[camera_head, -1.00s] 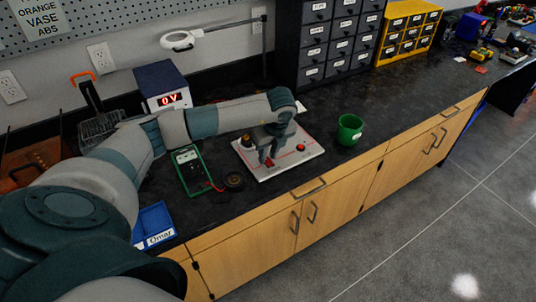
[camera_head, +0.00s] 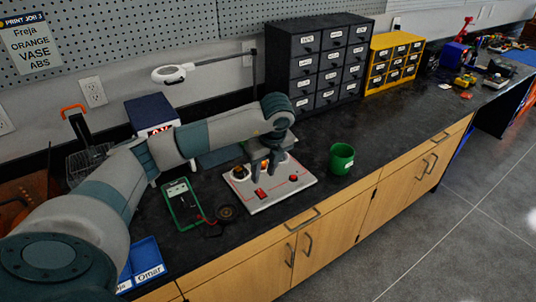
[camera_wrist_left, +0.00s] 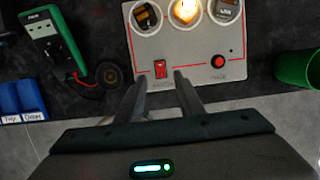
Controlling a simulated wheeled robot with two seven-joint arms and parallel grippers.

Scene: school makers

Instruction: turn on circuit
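The circuit board (camera_head: 286,199) is a white panel lying on the black counter. Its red rocker switch (camera_head: 260,193) sits near the front edge and shows in the left wrist view (camera_wrist_left: 160,68). A red round button (camera_wrist_left: 218,60) is to the right of it. The round bulb (camera_wrist_left: 186,10) glows warm yellow between two dark round parts, cut by the frame top. My left gripper (camera_head: 264,166) is above the board; in the left wrist view its two fingers (camera_wrist_left: 158,76) are apart, empty, with the switch visible beyond their tips. My right gripper is not in view.
A green cup (camera_head: 341,160) stands right of the board. A green-cased meter (camera_head: 182,203) and a dark round spool-like item (camera_head: 227,212) lie left. The power supply (camera_head: 150,112) is partly behind my left arm. Black drawers (camera_head: 318,65) stand behind. A blue tray (camera_head: 145,254) sits front left.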

